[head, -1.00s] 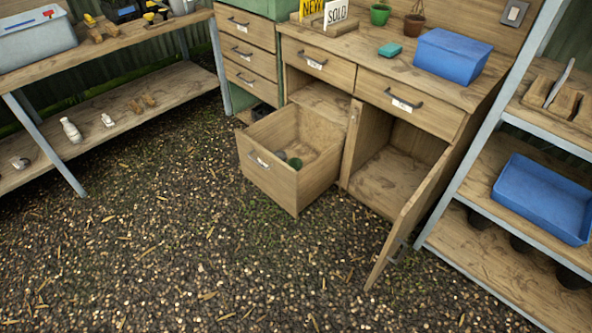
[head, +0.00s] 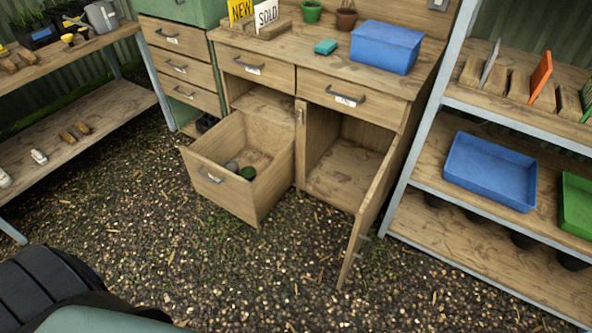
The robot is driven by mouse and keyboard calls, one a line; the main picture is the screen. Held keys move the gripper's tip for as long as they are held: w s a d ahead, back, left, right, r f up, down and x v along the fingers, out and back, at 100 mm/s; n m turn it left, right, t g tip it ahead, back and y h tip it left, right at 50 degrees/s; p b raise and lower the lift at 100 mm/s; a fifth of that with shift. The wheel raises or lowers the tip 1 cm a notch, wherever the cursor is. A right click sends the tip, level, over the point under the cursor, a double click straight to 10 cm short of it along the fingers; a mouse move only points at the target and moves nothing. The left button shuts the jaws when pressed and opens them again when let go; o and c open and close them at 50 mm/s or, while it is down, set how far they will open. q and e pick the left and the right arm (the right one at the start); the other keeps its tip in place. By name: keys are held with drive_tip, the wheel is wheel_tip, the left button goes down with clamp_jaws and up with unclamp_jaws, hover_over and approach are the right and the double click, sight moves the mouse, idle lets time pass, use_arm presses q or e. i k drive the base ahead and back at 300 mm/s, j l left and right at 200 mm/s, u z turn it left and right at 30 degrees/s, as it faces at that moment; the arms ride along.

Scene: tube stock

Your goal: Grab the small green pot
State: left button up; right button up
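A small green pot (head: 311,12) stands upright on the back of the wooden workbench top, beside a brown pot (head: 346,20). Neither of my grippers is in view.
The bench's cupboard door (head: 371,210) stands open toward me, right of the pulled-out drawer. A blue box (head: 386,46) and a teal block (head: 325,47) sit on the bench top. Shelves flank both sides. The gravel floor (head: 220,260) in front is clear.

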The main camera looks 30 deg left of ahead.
sight(248, 173)
drive_tip(key=i+j+z, duration=0.25)
drive_tip(key=j+z, duration=0.15)
drive_tip(key=j, duration=0.35)
drive_tip(key=i+j+z, duration=0.1)
drive_tip(key=j+z, duration=0.25)
drive_tip(key=j, duration=0.4)
drive_tip(key=j+z, duration=0.4)
drive_tip(key=j, duration=0.45)
